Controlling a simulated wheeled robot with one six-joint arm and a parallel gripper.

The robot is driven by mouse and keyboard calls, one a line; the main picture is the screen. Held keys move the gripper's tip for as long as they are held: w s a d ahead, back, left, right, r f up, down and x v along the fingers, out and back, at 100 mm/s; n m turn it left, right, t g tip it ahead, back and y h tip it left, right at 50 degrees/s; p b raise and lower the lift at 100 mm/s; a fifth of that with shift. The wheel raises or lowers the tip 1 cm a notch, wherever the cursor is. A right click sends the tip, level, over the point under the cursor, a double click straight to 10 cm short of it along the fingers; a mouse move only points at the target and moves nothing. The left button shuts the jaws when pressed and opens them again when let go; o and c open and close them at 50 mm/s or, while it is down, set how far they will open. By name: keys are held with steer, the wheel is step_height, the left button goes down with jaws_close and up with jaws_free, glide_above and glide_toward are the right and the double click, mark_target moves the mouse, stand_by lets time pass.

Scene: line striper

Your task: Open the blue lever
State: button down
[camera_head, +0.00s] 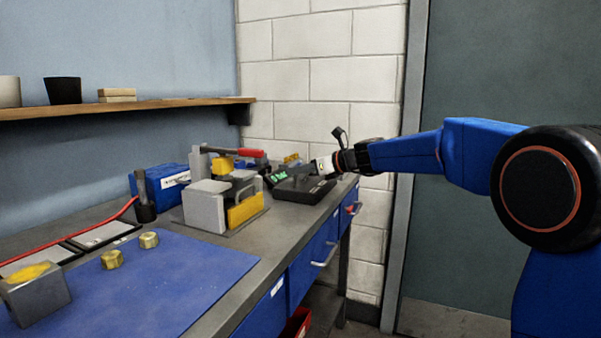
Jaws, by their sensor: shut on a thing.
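My gripper (314,167) is at the far end of the bench, just over a black device (304,190) with a small green display (279,177). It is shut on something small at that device. The held part is too small and too covered by the gripper to make out. I cannot pick out a blue lever for certain in this view; it may be hidden at the gripper.
Left of the device stands a grey and yellow vise-like fixture (204,207), with a red-handled tool (236,152) on top. A blue box (160,186) is behind it. Brass nuts (149,240) lie on the blue mat (170,282). Blue drawers (312,262) front the bench.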

steer(key=shift+w+a+r+g+h, duration=0.2)
steer(key=shift+a+g+h, duration=0.35)
steer(key=shift+h, duration=0.45)
steer(key=h, duration=0.1)
steer(key=a+g+h, duration=0.1)
steer(key=shift+w+a+f+n+h, duration=0.2)
steer(key=shift+w+a+n+h, duration=0.1)
steer(key=shift+h, duration=0.1)
steer(key=shift+w+a+f+g+h, duration=0.1)
steer(key=shift+a+f+g+h, duration=0.15)
steer(key=shift+h, duration=0.45)
steer(key=shift+w+a+f+g+h, duration=0.1)
steer(key=shift+a+g+h, duration=0.25)
steer(key=shift+h, duration=0.35)
steer(key=c, duration=1.8)
jaws_free()
